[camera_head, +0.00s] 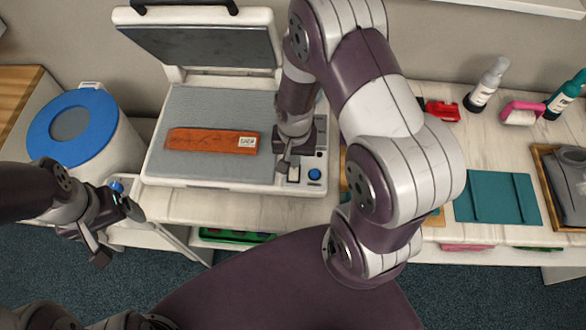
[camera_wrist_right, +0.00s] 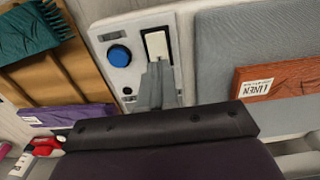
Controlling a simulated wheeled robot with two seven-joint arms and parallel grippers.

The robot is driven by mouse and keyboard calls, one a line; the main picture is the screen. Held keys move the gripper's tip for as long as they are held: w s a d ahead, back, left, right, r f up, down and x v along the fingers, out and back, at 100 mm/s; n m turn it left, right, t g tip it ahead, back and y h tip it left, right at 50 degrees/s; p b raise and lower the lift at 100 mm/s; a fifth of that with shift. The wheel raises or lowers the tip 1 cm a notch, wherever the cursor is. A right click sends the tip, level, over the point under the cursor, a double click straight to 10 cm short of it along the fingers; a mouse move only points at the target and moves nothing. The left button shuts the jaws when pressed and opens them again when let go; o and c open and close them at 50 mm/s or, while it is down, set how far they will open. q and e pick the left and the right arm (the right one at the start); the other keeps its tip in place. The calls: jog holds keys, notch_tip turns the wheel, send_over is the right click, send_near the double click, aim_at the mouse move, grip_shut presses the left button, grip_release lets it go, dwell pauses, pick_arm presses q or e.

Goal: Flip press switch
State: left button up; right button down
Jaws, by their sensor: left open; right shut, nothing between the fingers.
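The press (camera_head: 160,165) is a white machine with a grey pad and its lid (camera_head: 205,48) raised. Its control panel at the right front carries a white rocker switch (camera_head: 294,174) and a blue round button (camera_head: 314,174). The right wrist view also shows the switch (camera_wrist_right: 156,44) and the blue button (camera_wrist_right: 119,56). My left gripper (camera_head: 118,232) is open and empty, left of the press and low in the head view.
An orange cloth with a label (camera_head: 212,141) lies on the pad. A white bin with a blue lid (camera_head: 73,128) stands left of the press. Bottles (camera_head: 487,84), a red object (camera_head: 442,111), a teal folder (camera_head: 497,198) and a wooden tray (camera_head: 548,170) sit to the right.

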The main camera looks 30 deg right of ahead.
jog(key=shift+f+b, duration=0.65)
jog(key=shift+f, duration=0.25)
dwell(0.7)
notch_tip(320, 180, up, 7)
jog(key=p, duration=0.7)
jog(key=shift+r, duration=0.1)
jog(key=s+n, duration=0.2)
notch_tip(320, 180, up, 8)
jog(key=n+t+b, duration=0.1)
jog(key=n+b, duration=0.3)
jog(key=b, duration=0.2)
send_over(298, 174)
jog(key=s+a, duration=0.2)
jog(key=shift+a+r, duration=0.1)
jog(key=shift+a, duration=0.1)
jog(key=shift+s, duration=0.1)
